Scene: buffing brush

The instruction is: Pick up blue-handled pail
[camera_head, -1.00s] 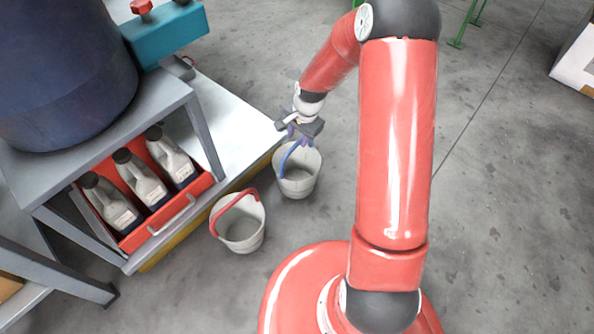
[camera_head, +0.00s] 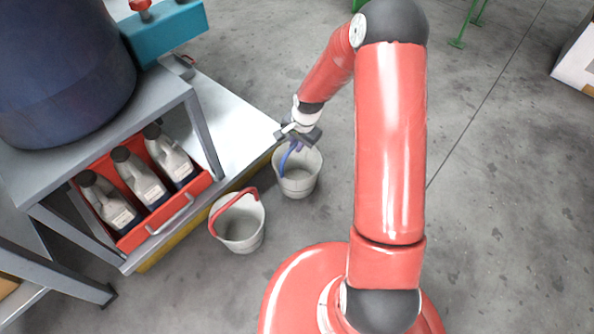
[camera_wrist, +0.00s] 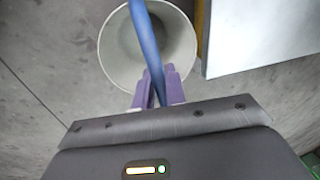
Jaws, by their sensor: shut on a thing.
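The blue-handled pail (camera_head: 298,183) is a pale grey-white bucket on or just above the floor beside the low shelf unit; I cannot tell whether it touches the floor. Its blue handle (camera_head: 285,160) slants up to my gripper (camera_head: 297,146), which is above the pail's far rim. In the wrist view the pail (camera_wrist: 112,50) is seen from above and looks empty. The blue handle (camera_wrist: 146,40) runs across its mouth and between the purple fingertips of my gripper (camera_wrist: 159,85), which are shut on it.
A similar pail with a red handle (camera_head: 240,228) stands close by, nearer the robot. The shelf unit (camera_head: 240,125) at left holds a red crate (camera_head: 195,186) of several bottles. A dark blue drum (camera_head: 60,75) stands above.

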